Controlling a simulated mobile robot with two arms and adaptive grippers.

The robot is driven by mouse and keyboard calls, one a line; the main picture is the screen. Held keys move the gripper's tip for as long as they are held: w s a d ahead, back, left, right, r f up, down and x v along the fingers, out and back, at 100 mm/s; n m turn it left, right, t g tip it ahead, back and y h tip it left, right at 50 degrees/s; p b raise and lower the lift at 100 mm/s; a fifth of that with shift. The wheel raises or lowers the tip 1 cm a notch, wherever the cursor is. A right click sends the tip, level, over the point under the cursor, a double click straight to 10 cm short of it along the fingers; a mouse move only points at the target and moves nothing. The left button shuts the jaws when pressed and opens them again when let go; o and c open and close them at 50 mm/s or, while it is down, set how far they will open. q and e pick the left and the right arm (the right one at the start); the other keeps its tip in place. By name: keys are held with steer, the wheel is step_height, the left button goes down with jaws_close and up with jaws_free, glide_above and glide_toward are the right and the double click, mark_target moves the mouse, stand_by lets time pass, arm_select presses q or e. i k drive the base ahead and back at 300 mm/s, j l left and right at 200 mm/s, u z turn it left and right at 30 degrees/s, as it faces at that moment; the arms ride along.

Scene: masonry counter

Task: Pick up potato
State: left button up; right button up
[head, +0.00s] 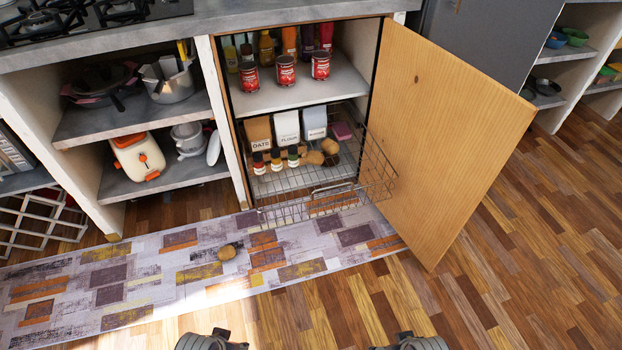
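A small brown potato (228,252) lies on the patterned rug in front of the open cabinet. Two more brown, potato-like items, one at the front (313,158) and one behind it (330,146), lie in the pulled-out wire basket (290,208). My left gripper (203,341) shows only in part at the bottom edge, below the potato on the rug and apart from it. My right gripper (411,342) also shows only in part at the bottom edge, farther right. The fingertips of both are not clearly visible.
The wooden cabinet door (440,130) stands open to the right. Jars, boxes and bottles fill the basket beside the potatoes. Red cans (286,71) stand on the shelf above. The rug (110,275) is otherwise clear, and wood floor is free at front and right.

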mark_target(227, 253)
steer(key=u, duration=0.9)
steer(key=i+j+z, duration=0.05)
